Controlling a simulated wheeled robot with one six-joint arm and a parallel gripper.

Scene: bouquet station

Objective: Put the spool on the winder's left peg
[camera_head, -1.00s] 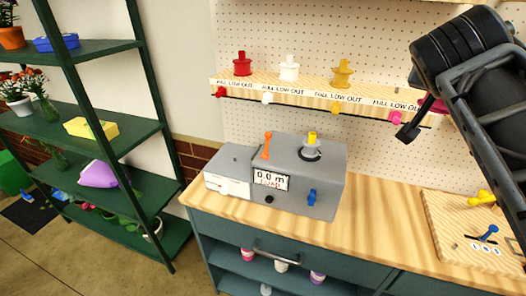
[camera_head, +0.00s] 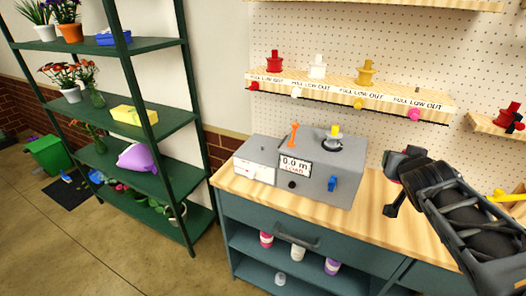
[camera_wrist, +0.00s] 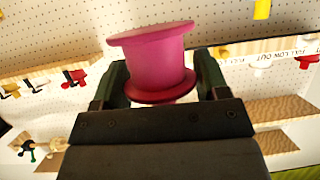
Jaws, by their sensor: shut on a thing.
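My gripper (camera_wrist: 155,95) is shut on the pink spool (camera_wrist: 152,58), which sits between its two fingers in the wrist view. In the head view my gripper (camera_head: 392,178) is over the counter, right of the winder and apart from it; the spool is hard to make out there. The grey winder (camera_head: 262,148) stands on the counter. On its top are an upright orange piece (camera_head: 294,134) at the left and a yellow-topped post (camera_head: 335,131) with a pale collar at the right. I cannot tell which is the left peg.
A pegboard shelf (camera_head: 388,95) above the counter holds a red spool (camera_head: 274,62), a white spool (camera_head: 317,67) and a yellow spool (camera_head: 365,72); its right end is empty. A green plant rack (camera_head: 180,112) stands left. The wooden counter (camera_head: 378,215) is clear right of the winder.

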